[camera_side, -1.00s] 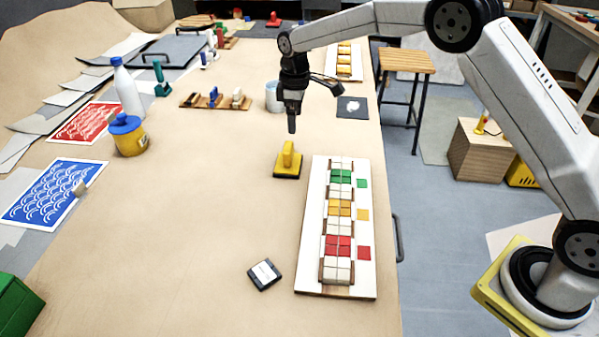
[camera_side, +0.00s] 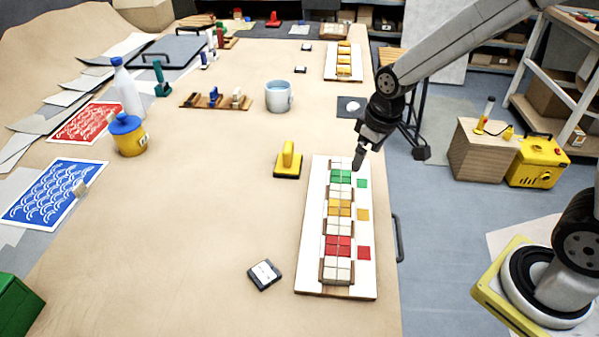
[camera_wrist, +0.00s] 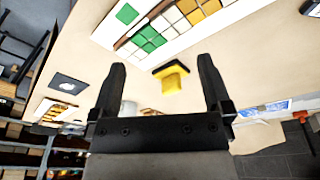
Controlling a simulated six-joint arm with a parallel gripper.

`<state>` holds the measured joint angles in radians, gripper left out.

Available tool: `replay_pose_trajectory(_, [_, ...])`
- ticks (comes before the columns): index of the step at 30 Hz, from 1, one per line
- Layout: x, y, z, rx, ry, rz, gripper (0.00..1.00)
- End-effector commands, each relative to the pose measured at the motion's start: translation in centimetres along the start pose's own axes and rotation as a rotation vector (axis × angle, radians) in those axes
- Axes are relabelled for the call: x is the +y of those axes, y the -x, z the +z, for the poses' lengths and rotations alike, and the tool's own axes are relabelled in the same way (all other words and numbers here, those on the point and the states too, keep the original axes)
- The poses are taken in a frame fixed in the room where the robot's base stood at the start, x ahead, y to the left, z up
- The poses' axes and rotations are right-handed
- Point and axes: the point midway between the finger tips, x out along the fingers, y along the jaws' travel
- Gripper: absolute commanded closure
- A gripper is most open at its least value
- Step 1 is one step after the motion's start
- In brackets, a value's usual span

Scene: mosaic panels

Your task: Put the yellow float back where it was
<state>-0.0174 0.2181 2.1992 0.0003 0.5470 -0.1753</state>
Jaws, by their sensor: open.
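The yellow float (camera_side: 288,160), a yellow handle on a dark-edged base, rests upright on the table just left of the far end of the mosaic panel (camera_side: 312,235). My gripper (camera_side: 358,160) hangs above the panel's far right corner, to the right of the float and apart from it. In the wrist view the float (camera_wrist: 172,78) shows beyond my open, empty gripper (camera_wrist: 163,75), between its fingers in the picture. The wrist view also shows part of the panel (camera_wrist: 170,45). A dark square pad with a white patch (camera_side: 350,106) lies farther back.
A white-blue mug (camera_side: 278,96) and a wooden rack (camera_side: 215,101) stand behind the float. A dark square item (camera_side: 264,275) lies left of the panel's near end. A yellow pot with a blue lid (camera_side: 128,136) stands at left. The table between is clear.

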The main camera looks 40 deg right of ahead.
Motion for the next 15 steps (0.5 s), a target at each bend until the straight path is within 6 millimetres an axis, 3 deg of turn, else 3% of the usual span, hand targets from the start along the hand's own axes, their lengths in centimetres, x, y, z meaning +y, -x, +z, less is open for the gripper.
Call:
replay_pose_trajectory(6, [-0.7, 0.1, 5.9, 0.033, -0.116, 0.006, 0.0])
replay_pose_trajectory(10, [-1.0, 0.1, 8.2, 0.046, -0.164, 0.008, 0.0])
replay_pose_trajectory(15, [-1.2, 0.0, 9.5, 0.054, -0.192, 0.009, 0.0])
